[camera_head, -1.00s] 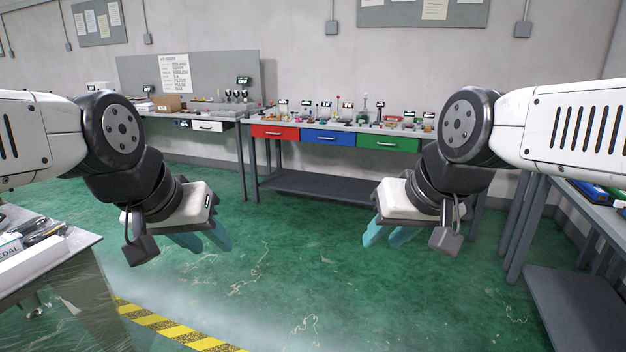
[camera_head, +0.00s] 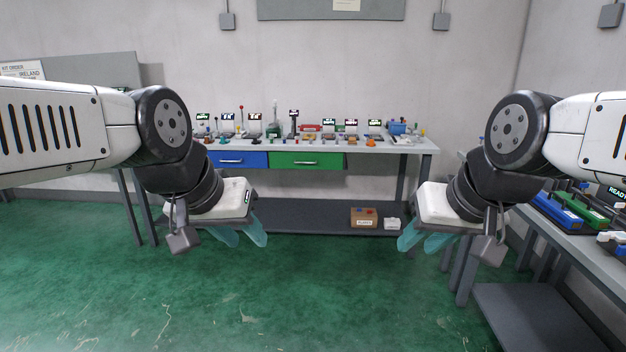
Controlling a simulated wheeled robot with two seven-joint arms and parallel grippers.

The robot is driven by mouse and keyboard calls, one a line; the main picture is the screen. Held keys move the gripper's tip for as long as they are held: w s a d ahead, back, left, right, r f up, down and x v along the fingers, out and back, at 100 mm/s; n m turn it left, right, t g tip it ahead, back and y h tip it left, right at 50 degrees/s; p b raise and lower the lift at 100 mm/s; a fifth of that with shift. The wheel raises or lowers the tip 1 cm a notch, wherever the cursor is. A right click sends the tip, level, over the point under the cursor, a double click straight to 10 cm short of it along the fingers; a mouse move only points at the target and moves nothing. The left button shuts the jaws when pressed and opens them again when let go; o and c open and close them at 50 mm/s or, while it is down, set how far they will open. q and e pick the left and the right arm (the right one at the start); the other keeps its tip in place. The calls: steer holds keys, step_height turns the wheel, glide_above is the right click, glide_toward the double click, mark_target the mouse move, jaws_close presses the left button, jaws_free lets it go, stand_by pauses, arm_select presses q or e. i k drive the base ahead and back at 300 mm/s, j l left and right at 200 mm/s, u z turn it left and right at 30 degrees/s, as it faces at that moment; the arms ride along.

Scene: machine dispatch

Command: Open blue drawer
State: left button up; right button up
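The blue drawer (camera_head: 225,160) is under the top of the workbench at the far wall, with a light bar handle on its front. It is shut, its front level with the green drawer (camera_head: 318,161) beside it on the right. The left end of the blue drawer is near my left arm in the picture. My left gripper (camera_head: 244,238) is in front of the bench and below the drawer in the picture, fingers apart and empty. My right gripper (camera_head: 420,242) hangs to the right, fingers apart and empty. Both are well short of the bench.
The bench top (camera_head: 408,146) carries several small devices and signs. A lower shelf (camera_head: 310,218) holds a brown box (camera_head: 363,217) and a small white item (camera_head: 392,223). Another table (camera_head: 590,235) with coloured trays stands right. Green floor ahead is clear.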

mark_target(220, 158)
steer(key=i+u, duration=0.1)
steer(key=i, duration=0.5)
steer(key=i+u, duration=0.1)
steer(key=i, duration=0.5)
steer(key=i+l+u, duration=0.1)
steer(key=i, duration=0.5)
steer(key=i+u, duration=0.6)
steer(key=u, duration=0.2)
steer(key=i+l+u, duration=0.5)
steer(key=u, duration=0.25)
steer(key=i+l+u, duration=0.4)
steer(key=i+l, duration=0.05)
